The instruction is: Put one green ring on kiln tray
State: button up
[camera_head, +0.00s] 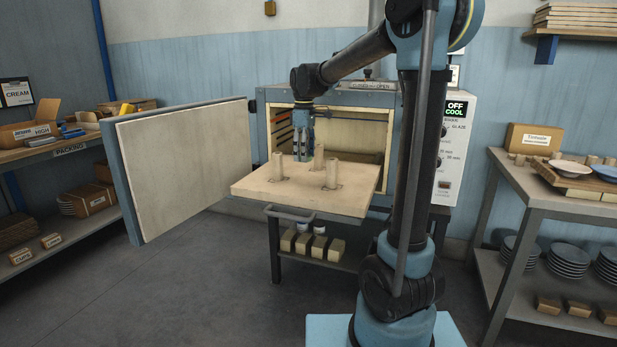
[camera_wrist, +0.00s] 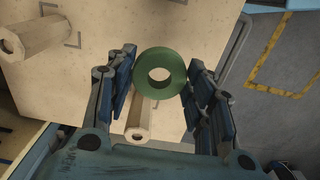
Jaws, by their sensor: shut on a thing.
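My gripper (camera_head: 304,143) hangs over the back left part of the kiln tray (camera_head: 290,202), which sticks out of the open kiln. In the wrist view my gripper (camera_wrist: 161,72) is shut on a green ring (camera_wrist: 160,56), its round hole facing the camera. The ring is held above the kiln tray (camera_wrist: 110,25), near its edge. Several pale upright posts stand on the tray, one at its left (camera_head: 278,167) and one toward the front (camera_head: 331,173). The wrist view shows one post at upper left (camera_wrist: 38,36) and one below the ring (camera_wrist: 139,121). The ring's exact height is unclear.
The kiln door (camera_head: 185,165) is swung open to the left. The kiln's control panel (camera_head: 457,145) reads OFF and COOL. A shelf (camera_head: 60,148) with boxes stands at left, and a table (camera_head: 540,200) with plates at right. The floor in front is clear.

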aim_at(304, 184)
jog(key=shift+a+f, duration=0.1)
jog(key=shift+f, duration=4.5)
jog(key=o, duration=1)
jog(key=shift+o, duration=0.2)
notch_tip(304, 184, up, 12)
jog(key=shift+r, duration=0.1)
